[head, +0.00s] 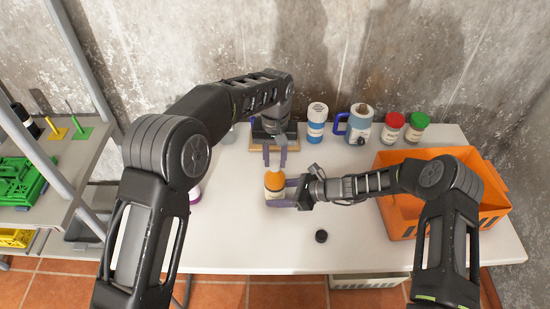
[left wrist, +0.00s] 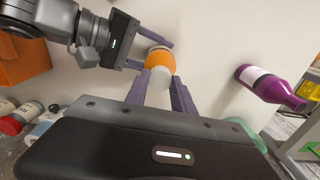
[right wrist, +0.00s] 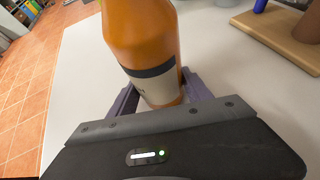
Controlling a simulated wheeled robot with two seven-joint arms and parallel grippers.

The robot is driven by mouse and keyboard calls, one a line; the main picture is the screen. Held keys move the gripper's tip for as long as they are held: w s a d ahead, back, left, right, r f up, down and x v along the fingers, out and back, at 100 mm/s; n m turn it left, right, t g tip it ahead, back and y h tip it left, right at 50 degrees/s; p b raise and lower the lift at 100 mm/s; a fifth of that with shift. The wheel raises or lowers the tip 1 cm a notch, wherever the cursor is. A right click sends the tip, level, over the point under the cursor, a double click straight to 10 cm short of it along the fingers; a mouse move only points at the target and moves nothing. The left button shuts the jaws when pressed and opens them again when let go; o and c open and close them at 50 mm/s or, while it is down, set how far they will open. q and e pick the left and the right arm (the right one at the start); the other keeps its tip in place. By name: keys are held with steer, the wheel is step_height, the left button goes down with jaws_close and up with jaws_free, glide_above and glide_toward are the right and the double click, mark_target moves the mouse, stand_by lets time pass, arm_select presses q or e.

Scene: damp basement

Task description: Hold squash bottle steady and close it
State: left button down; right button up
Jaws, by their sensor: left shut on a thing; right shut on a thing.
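The squash bottle (head: 274,181) stands upright near the middle of the white table, with an orange body and a pale and dark label. It also shows in the left wrist view (left wrist: 160,59) and the right wrist view (right wrist: 143,35). My right gripper (head: 283,198) is shut around its lower part from the right. My left gripper (head: 275,158) points down over the bottle's top. In the left wrist view its fingers are shut on a white cap (left wrist: 160,80), in line with the bottle. I cannot tell whether the cap touches the neck, as the fingers hide the join.
A small black round piece (head: 321,236) lies in front. A purple bottle (left wrist: 268,86) lies on its side at left. An orange crate (head: 400,215) fills the right side. The front left is clear.

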arm_select(q)
steer(key=m, duration=1.3)
steer(key=c, duration=1)
jaws_free()
step_height(320, 180, up, 8)
steer(key=shift+f, duration=0.25)
arm_select(e)
steer(key=o, duration=1.8)
